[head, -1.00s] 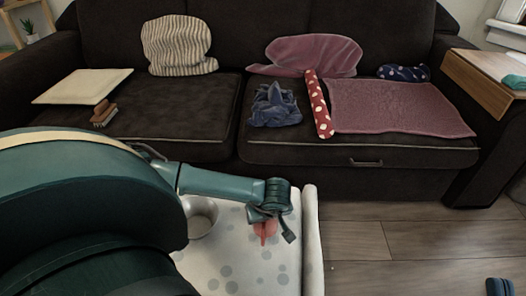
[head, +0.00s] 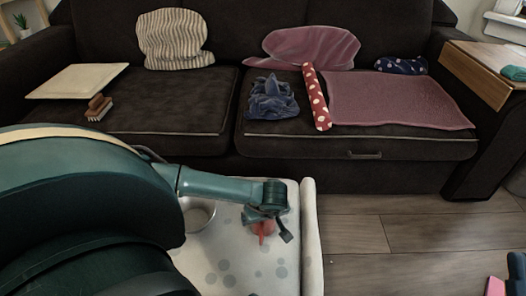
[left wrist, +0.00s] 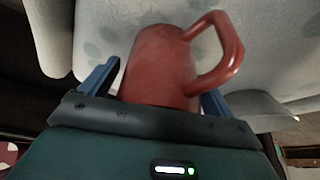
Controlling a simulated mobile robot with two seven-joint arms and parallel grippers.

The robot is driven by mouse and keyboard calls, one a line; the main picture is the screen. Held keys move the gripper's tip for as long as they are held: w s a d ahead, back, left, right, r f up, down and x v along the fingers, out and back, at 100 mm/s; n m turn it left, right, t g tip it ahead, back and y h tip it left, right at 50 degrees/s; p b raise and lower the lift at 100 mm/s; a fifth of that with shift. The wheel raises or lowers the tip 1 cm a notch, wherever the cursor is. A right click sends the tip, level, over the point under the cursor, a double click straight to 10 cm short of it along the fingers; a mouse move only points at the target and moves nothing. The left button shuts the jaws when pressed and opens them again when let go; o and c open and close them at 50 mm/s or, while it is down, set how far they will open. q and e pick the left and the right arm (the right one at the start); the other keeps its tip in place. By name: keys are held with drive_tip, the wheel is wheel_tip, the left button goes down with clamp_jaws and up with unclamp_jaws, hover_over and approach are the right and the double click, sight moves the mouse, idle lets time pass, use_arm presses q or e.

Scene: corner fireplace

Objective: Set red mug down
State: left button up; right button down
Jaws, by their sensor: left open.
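The red mug (head: 263,228) is at the spotted white surface (head: 245,272), partly hidden by my left gripper (head: 264,219) in the head view. In the left wrist view the mug (left wrist: 160,68) stands between the two blue fingers of the open left gripper (left wrist: 160,88), with its handle to the right. I cannot tell whether a finger touches it. The mug appears to rest on the spotted surface, but its contact is not clearly visible. A dark blue part at the lower right edge of the head view may be my right gripper; its jaws are unclear.
A metal bowl (head: 197,214) is left of the mug, partly behind my arm. The white surface has a raised right edge (head: 311,240). The dark sofa (head: 165,95) behind holds cushions, a brush (head: 98,107) and cloths. A pink item (head: 495,287) shows at lower right.

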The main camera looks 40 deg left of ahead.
use_arm(q)
drive_tip(key=shift+r, duration=0.15)
drive_tip(key=p+v, duration=0.5)
drive_tip(key=v, duration=0.7)
drive_tip(key=shift+p, duration=0.35)
use_arm(e)
drive_tip(key=f+m+g+h, duration=0.1)
drive_tip(key=s+f+m+h, duration=0.1)
drive_tip(key=f+h, duration=0.1)
drive_tip(key=shift+f+g, duration=0.3)
drive_tip(key=shift+g, duration=0.1)
use_arm(q)
drive_tip(key=shift+s, duration=0.1)
use_arm(e)
drive_tip(key=shift+s+f, duration=0.1)
